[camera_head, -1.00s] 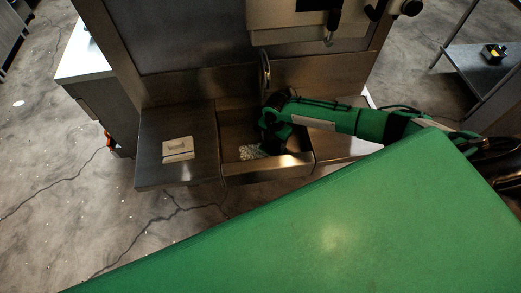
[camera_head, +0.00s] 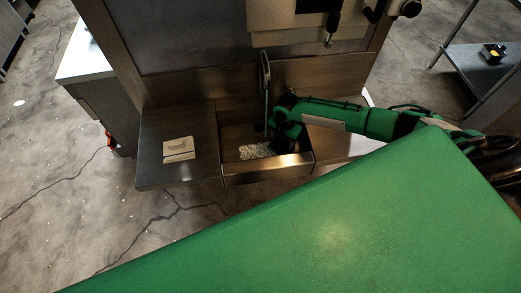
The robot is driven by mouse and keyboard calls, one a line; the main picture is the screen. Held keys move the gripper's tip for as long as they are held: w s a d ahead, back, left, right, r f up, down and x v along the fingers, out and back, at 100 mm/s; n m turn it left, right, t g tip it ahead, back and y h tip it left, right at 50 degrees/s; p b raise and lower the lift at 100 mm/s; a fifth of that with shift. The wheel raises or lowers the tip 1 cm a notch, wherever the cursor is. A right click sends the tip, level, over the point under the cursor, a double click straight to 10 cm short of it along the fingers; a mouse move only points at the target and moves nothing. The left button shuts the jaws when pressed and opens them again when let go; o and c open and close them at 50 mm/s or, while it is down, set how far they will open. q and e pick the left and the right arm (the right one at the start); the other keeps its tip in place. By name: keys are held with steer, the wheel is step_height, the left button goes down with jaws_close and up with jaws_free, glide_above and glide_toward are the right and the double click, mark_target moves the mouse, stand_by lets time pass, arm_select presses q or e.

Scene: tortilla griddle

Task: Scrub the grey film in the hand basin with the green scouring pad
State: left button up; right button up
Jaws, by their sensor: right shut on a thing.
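The hand basin (camera_head: 300,161) is a metal box set between two flat side ledges, below a tall faucet (camera_head: 265,75). A pale, speckled grey patch of film (camera_head: 256,151) shows on the basin floor toward the front left. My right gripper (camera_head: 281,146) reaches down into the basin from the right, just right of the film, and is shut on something. The green scouring pad cannot be made out; the gripper and the basin's shadow hide what is held. My left gripper is not in view.
A small light box-like item (camera_head: 178,148) sits on the left metal ledge (camera_head: 150,168). The front wall of the basin is raised. A metal back panel with a white dispenser stands behind. A side table (camera_head: 485,65) with a dark and yellow item stands far right.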

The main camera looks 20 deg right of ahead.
steer(key=shift+a, duration=0.1)
steer(key=shift+w+a+f, duration=0.1)
steer(key=shift+w+a, duration=0.1)
steer(key=shift+a, duration=0.45)
steer(key=shift+w+a+f, duration=0.1)
steer(key=shift+w+a, duration=0.1)
steer(key=shift+a, duration=0.4)
steer(key=shift+s+d+r, duration=0.1)
steer(key=shift+s+d, duration=0.15)
steer(key=shift+d, duration=0.5)
steer(key=shift+s+d, duration=0.2)
steer(key=shift+d, duration=0.5)
steer(key=o, duration=0.7)
steer(key=shift+a+r, duration=0.1)
steer(key=c, duration=1)
step_height(320, 180, up, 5)
steer(key=p, duration=0.5)
steer(key=shift+w, duration=0.1)
